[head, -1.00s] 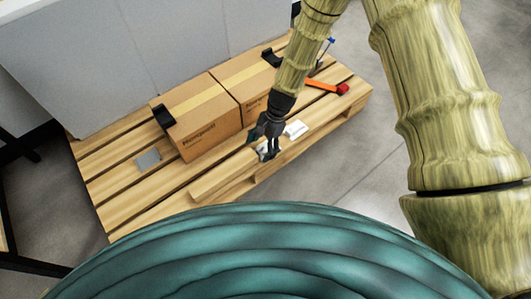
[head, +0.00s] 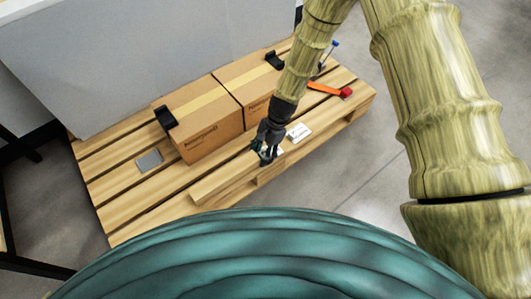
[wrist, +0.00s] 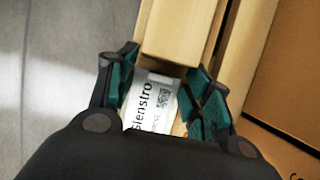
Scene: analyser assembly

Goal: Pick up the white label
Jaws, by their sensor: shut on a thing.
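The white label (wrist: 155,106), with dark print and a small square code, lies between the two green-padded fingers of my gripper (wrist: 161,74) in the wrist view. My gripper is shut on it. In the head view my gripper (head: 268,157) is low at the front edge of the wooden pallet (head: 225,187). Only a small piece of the label shows beside the fingers there.
A grey plate (head: 149,160) lies at the left. A red-and-orange tool (head: 330,90) lies at the back right. A grey wall or cabinet stands behind the pallet.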

